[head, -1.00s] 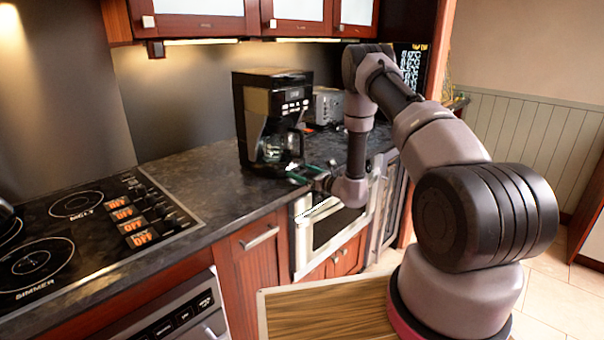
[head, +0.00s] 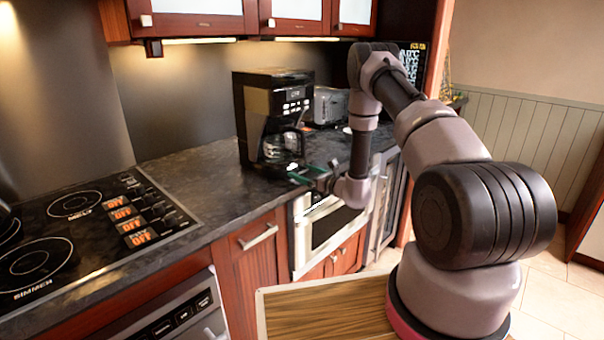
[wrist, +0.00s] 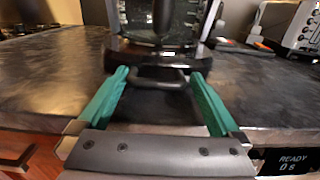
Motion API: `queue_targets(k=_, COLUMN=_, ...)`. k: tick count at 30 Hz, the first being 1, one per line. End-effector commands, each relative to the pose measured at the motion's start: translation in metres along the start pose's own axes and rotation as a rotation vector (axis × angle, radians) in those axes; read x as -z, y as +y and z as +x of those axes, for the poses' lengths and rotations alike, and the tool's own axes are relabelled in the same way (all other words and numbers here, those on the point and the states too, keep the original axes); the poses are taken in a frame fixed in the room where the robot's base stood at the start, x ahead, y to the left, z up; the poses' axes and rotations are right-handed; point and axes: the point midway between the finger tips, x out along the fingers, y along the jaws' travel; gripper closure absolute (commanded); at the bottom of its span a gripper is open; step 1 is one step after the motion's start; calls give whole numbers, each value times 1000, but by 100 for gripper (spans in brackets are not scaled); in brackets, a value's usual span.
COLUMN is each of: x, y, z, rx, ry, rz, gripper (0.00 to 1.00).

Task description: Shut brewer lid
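The black coffee brewer (head: 254,120) stands upright on the dark counter. Its top (head: 275,74) looks flat in the head view; whether the lid is fully down cannot be told. The glass carafe (head: 276,148) sits in the brewer's lower bay. My gripper (head: 298,174) is low in front of the brewer's base, near the counter's front edge. In the wrist view its two green fingers (wrist: 159,73) are spread apart and point toward the brewer's lower front (wrist: 160,58). A dark loop-like handle shows between the fingers, with no grip visible on it. The lid is out of the wrist view.
A silver toaster (head: 330,105) stands right of the brewer. A cooktop (head: 75,230) lies to the left, with bare counter (head: 195,180) between. Upper cabinets (head: 200,20) hang above. A built-in appliance (head: 335,225) sits under the counter, below my gripper.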

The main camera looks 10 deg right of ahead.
Motion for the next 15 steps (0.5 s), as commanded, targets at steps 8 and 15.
queue_targets(k=8, x=0, y=0, z=-5, rx=1, ry=0, rz=0, gripper=0)
queue_targets(k=15, x=0, y=-1, z=-46, rx=4, ry=1, rz=4, gripper=0)
